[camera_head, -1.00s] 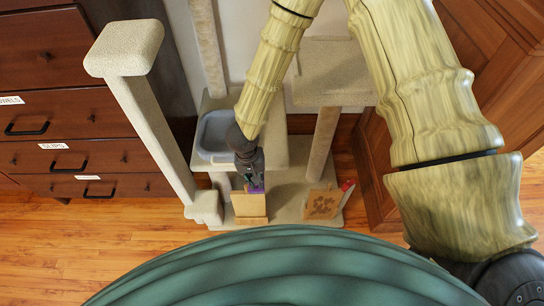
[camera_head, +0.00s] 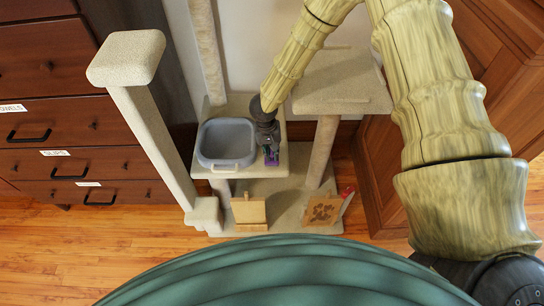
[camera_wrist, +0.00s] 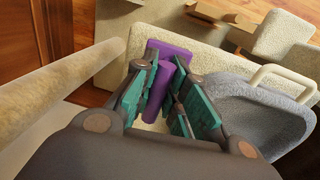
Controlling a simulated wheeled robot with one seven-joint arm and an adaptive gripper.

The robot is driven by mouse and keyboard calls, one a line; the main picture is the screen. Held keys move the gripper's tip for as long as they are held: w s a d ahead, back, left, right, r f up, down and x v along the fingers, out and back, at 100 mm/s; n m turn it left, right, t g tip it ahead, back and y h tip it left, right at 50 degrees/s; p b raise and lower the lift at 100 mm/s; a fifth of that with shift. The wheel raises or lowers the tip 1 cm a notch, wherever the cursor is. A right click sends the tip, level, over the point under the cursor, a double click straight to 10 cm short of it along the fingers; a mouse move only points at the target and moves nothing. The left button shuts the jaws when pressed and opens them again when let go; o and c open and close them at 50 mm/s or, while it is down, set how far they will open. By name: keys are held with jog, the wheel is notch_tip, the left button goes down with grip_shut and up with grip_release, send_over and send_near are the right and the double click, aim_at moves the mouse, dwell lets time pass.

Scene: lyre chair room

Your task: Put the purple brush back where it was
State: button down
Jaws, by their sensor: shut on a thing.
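My gripper (camera_head: 270,152) is shut on the purple brush (camera_head: 272,160), just right of the grey-blue basin (camera_head: 226,163) on the cat tree's middle platform (camera_head: 240,104). In the wrist view the brush (camera_wrist: 172,50) shows between the teal finger pads of my gripper (camera_wrist: 165,88). Part of the brush is hidden by the fingers. I cannot tell whether the brush touches the platform below it. The basin's handle and rim (camera_wrist: 240,128) lie right of my gripper in the wrist view.
A wooden box (camera_head: 248,211) and a paw-print board (camera_head: 323,211) stand on the cat tree's base (camera_head: 285,195). A red-tipped item (camera_head: 347,192) is beside the board. Tall posts (camera_head: 150,130) and a higher right platform (camera_head: 340,85) flank my gripper. Drawers (camera_head: 50,100) stand left.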

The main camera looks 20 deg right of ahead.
jog(key=shift+f, duration=1.7)
jog(key=shift+f, duration=0.15)
jog(key=c, duration=1.4)
grip_release()
jog(key=shift+c, duration=0.2)
